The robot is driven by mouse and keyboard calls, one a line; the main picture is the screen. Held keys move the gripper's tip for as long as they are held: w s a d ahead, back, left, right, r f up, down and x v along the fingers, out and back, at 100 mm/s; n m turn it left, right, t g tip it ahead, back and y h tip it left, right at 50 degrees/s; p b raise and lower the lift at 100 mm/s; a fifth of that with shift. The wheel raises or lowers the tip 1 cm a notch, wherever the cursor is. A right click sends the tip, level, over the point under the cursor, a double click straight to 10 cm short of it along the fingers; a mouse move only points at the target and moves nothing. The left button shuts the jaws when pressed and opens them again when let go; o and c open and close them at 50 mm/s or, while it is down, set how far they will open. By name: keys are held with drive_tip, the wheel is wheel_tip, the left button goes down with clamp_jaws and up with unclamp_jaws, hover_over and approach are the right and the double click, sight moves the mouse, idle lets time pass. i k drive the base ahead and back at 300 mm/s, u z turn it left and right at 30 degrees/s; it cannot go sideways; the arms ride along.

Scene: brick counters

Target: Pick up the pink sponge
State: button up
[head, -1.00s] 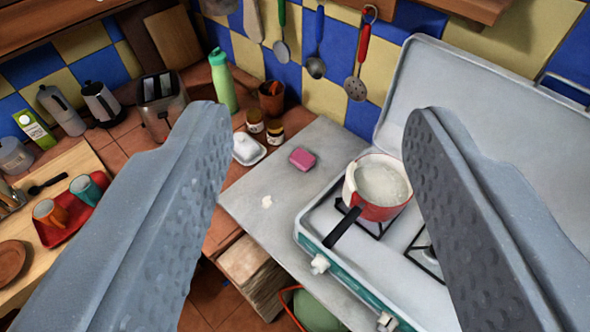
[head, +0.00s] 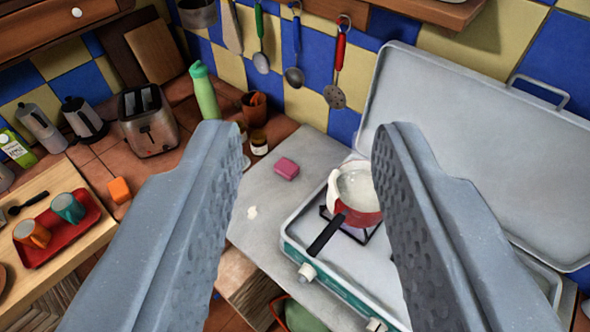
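The pink sponge (head: 286,168) lies on the grey metal counter top, left of the camping stove and behind a small white patch. It is small and block-shaped. My gripper (head: 308,135) is open, with its two grey fingers wide apart at the left and right of the view. The sponge shows in the gap between the fingers, farther away and below them, nearer the left finger in the picture. Nothing is held.
A red pan (head: 357,194) stands on the open camping stove (head: 330,262), its black handle pointing front left. A green bottle (head: 204,92), a toaster (head: 149,122) and jars stand behind left. An orange block (head: 119,190) and a red tray (head: 72,240) with cups lie left. Utensils hang above.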

sight(289, 170)
drive_tip(key=z, duration=2.6)
drive_tip(key=k, duration=1.5)
drive_tip(key=u, duration=1.75)
drive_tip(key=i, duration=1)
drive_tip(key=z, duration=0.1)
